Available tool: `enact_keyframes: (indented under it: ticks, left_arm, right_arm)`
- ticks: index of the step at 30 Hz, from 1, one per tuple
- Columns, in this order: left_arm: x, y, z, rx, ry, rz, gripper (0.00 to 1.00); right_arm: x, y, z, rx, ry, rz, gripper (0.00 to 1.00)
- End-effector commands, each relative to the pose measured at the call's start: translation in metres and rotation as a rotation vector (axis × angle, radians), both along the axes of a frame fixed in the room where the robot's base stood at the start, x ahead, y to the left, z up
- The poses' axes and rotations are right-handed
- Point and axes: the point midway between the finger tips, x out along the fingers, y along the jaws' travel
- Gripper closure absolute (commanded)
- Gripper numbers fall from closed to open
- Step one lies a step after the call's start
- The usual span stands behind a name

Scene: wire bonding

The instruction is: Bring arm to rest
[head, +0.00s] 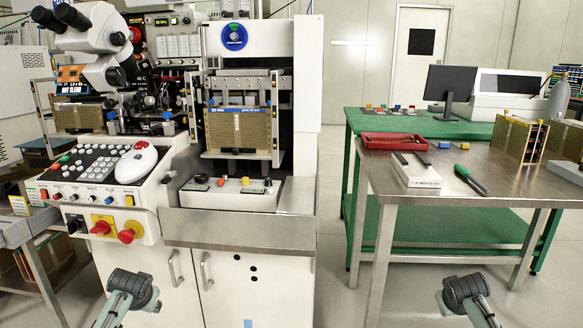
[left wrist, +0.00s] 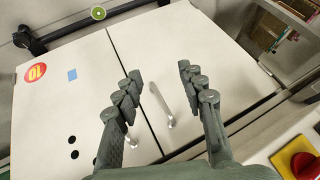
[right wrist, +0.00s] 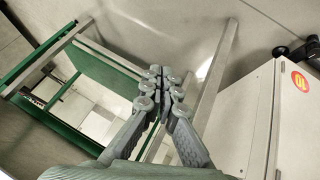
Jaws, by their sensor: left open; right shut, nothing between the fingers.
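In the left wrist view my left gripper (left wrist: 159,75) is open and empty, its two fingers apart. Behind it are the white cabinet doors (left wrist: 135,55) of the machine, with a metal handle (left wrist: 161,105) seen between the fingers. In the right wrist view my right gripper (right wrist: 163,76) is shut with nothing in it. Behind it are the steel leg and green shelf (right wrist: 108,66) of a bench. In the head view only parts of my two arms show at the bottom edge, low left and low right; their fingers cannot be made out there.
The wire bonding machine (head: 247,190) with its microscope (head: 85,30) stands at the left. A steel table (head: 480,180) stands at the right with a red tray (head: 394,141), a white box (head: 416,172) and a screwdriver (head: 470,180). The floor between them is clear.

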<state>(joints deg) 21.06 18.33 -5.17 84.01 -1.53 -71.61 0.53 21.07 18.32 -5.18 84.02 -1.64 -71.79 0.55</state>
Motion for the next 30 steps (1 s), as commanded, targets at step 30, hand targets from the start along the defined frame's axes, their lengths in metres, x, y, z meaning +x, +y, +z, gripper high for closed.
enact_keyframes:
  ticks: [30]
  left_arm:
    - [-0.348, -0.116, -0.150, -0.179, 0.317, -0.077, 0.60]
  right_arm:
    - [-0.348, 0.116, -0.149, 0.180, 0.315, 0.077, 1.00]
